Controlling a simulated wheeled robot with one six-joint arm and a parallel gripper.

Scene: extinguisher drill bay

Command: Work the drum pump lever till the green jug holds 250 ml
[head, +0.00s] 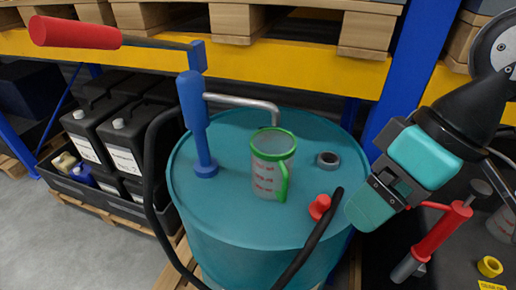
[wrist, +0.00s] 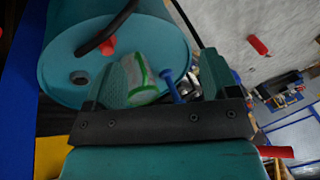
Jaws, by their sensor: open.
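The pump lever's red grip (head: 75,33) is at the upper left in the head view, on a grey bar running nearly level from the top of the blue pump (head: 194,110). The pump stands upright on the teal drum (head: 225,225). The green-rimmed clear jug (head: 271,165) stands on the drum top under the grey spout (head: 245,102). It has red markings; I cannot tell its level. My gripper (head: 370,207) is right of the drum, well away from the lever. Its fingers are apart and empty in the wrist view (wrist: 162,85), with the jug (wrist: 150,78) visible beyond them.
A black hose (head: 153,165) hangs beside the pump. A red cap (head: 319,206) and a grey ring (head: 328,160) are on the drum top. Black canisters (head: 122,148) stand at left. Pallets (head: 240,22) rest on a yellow rack beam (head: 330,75) behind. A red-handled tool (head: 442,230) is at right.

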